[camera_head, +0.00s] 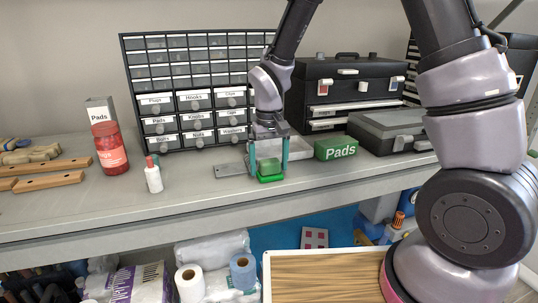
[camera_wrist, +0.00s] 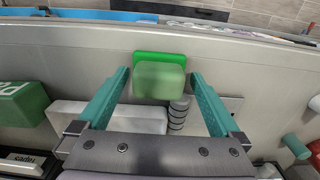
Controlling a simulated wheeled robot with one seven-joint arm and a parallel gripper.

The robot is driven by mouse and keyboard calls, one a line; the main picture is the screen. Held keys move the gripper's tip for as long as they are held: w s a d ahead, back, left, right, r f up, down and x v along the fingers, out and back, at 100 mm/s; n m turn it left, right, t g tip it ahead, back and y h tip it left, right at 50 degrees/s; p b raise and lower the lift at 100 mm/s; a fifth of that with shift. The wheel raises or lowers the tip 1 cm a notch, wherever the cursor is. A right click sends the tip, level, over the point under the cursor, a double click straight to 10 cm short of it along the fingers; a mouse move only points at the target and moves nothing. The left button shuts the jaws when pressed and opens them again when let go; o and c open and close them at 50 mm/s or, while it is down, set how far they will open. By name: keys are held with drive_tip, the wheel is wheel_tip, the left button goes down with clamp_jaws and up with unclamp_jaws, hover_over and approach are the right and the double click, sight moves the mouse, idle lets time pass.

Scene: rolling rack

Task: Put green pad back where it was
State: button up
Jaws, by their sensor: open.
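The green pad (camera_head: 270,170) sits on the bench near its front edge; it has a bright green lower layer and a duller green upper part. It also shows in the wrist view (camera_wrist: 160,80). My gripper (camera_head: 268,170) is open, with teal fingers pointing down on either side of the pad. In the wrist view, a gap shows between the pad and each fingertip. A green box labelled Pads (camera_head: 336,148) stands right of my gripper. A grey box labelled Pads (camera_head: 100,110) stands at the back left.
A drawer cabinet (camera_head: 190,80) and a black toolbox (camera_head: 345,90) stand behind. A white bottle (camera_head: 153,178) and red jar (camera_head: 110,155) stand left.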

sight(269, 160)
wheel_tip(269, 160, up, 12)
drive_tip(key=s+d+r+m+t+y, duration=0.2)
drive_tip(key=s+d+r+m+t, duration=0.15)
drive_tip(key=d+r, duration=0.9)
drive_tip(key=s+d+r+m+t, duration=0.3)
drive_tip(key=s+d+m, duration=0.1)
drive_tip(key=s+d, duration=0.4)
drive_tip(key=shift+s+d+r+t, duration=0.2)
drive_tip(key=shift+s+d+t, duration=0.2)
drive_tip(key=shift+d, duration=0.75)
